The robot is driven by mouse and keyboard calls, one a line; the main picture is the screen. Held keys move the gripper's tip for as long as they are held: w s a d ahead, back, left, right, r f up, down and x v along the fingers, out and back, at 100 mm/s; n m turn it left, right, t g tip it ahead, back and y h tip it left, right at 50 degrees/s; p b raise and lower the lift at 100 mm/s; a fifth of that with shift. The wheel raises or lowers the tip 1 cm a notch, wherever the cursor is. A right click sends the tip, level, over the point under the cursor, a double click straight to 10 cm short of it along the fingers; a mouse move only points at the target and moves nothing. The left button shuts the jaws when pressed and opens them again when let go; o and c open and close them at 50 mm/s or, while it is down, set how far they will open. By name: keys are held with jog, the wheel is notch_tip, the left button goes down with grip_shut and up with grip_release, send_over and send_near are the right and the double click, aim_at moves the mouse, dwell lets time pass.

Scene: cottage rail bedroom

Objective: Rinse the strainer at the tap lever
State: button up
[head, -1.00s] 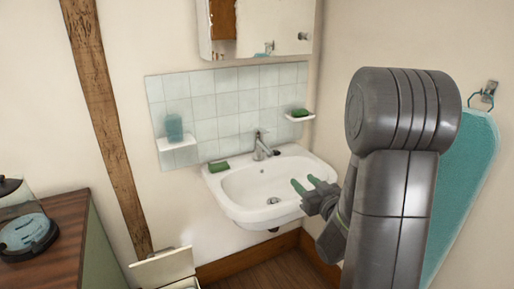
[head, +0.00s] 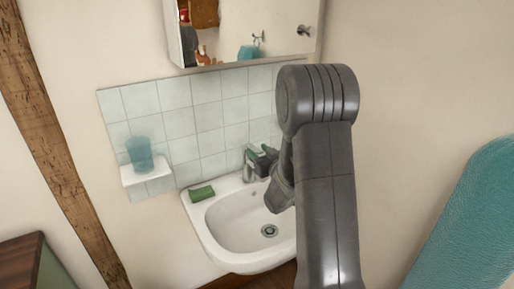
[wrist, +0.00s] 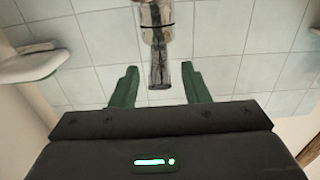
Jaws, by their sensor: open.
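The chrome tap (head: 247,172) stands at the back of the white basin (head: 215,236). It also shows in the wrist view (wrist: 158,72), its narrow end between the green fingertips. My gripper (head: 259,153) is at the upper part of the tap, with its fingers open on both sides of it in the wrist view (wrist: 160,84). I cannot tell whether a finger touches it. My arm hides part of the basin's right side. I see no separate strainer; a round metal drain fitting (head: 269,230) sits in the basin floor. No water shows.
A green sponge (head: 201,193) lies on the basin's left rim. A small shelf (head: 149,173) holds a blue-green cup (head: 140,154). A mirrored cabinet (head: 275,35) hangs above. A teal towel (head: 470,225) hangs at right. The tiled wall (head: 210,115) is close behind the tap.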

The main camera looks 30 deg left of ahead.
jog(key=shift+x, duration=0.85)
grip_shut()
